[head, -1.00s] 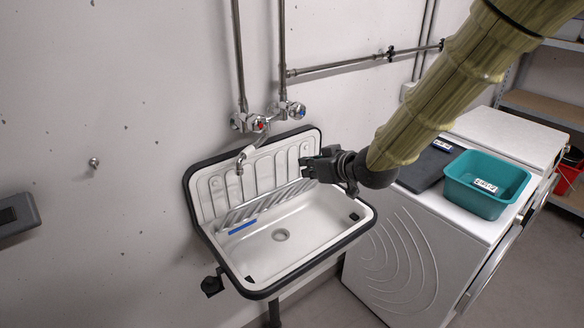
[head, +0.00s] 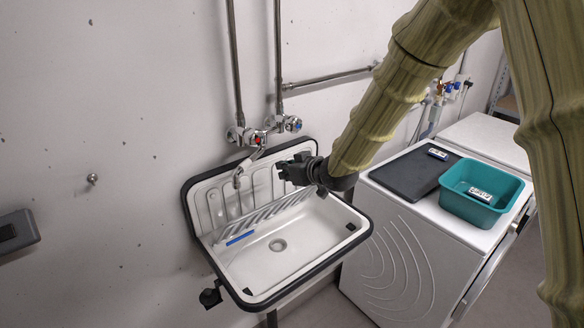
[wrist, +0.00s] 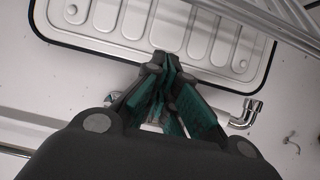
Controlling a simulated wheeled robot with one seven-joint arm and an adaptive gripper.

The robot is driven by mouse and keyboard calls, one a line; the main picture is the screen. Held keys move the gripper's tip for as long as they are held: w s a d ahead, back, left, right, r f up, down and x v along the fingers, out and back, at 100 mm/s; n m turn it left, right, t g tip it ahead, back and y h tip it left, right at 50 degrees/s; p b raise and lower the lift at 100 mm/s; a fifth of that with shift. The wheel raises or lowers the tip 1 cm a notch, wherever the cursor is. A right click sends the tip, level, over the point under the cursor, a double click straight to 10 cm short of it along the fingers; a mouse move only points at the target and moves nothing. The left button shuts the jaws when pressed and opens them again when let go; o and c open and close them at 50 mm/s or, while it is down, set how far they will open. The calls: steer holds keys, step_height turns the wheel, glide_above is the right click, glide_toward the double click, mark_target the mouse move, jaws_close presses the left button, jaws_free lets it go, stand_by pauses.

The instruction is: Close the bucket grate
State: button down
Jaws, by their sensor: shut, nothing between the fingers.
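The white wall sink (head: 300,262), with a black rim, holds a slotted metal grate (head: 265,217) along the back of its basin. The grate looks tilted up near the ribbed backsplash; its exact angle is hard to tell. In the wrist view, its bars (wrist: 275,18) show at the top right. My gripper (head: 284,171) is at the right part of the backsplash, above the grate's right end. In the wrist view, the fingers (wrist: 168,75) are together and empty in front of the backsplash (wrist: 160,25). No contact with the grate is visible.
A tap spout (head: 240,176) hangs over the back left of the sink, below red and blue valves. A blue strip (head: 240,238) lies by the grate's front. To the right stand white washers (head: 400,262) with a teal tub (head: 482,204) and a dark board (head: 414,172).

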steer(key=shift+s+d+f+p, duration=0.15)
steer(key=shift+s+f+p, duration=0.15)
steer(key=shift+f, duration=0.25)
steer(key=shift+s+d+f+p, duration=0.2)
steer(key=shift+f+p, duration=0.1)
steer(key=shift+f, duration=0.25)
steer(key=shift+s+d+f+p, duration=0.15)
steer(key=shift+s+f+p, duration=0.15)
steer(key=shift+f, duration=0.25)
steer(key=shift+f+b, duration=0.15)
steer(key=shift+b, duration=0.15)
